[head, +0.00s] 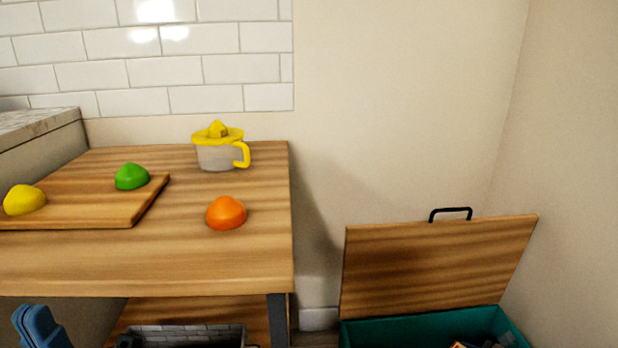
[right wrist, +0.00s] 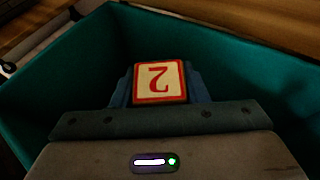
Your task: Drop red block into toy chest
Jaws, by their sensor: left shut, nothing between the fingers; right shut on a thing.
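My left gripper (head: 38,328) is shut and empty at the bottom left of the head view.
A wooden table (head: 170,262) holds a juicer (head: 218,152), an orange fruit half (head: 226,213) and a cutting board (head: 90,212) with green (head: 131,177) and yellow (head: 24,200) fruit halves. A basket (head: 188,335) sits below. Walls stand behind and right of the chest.

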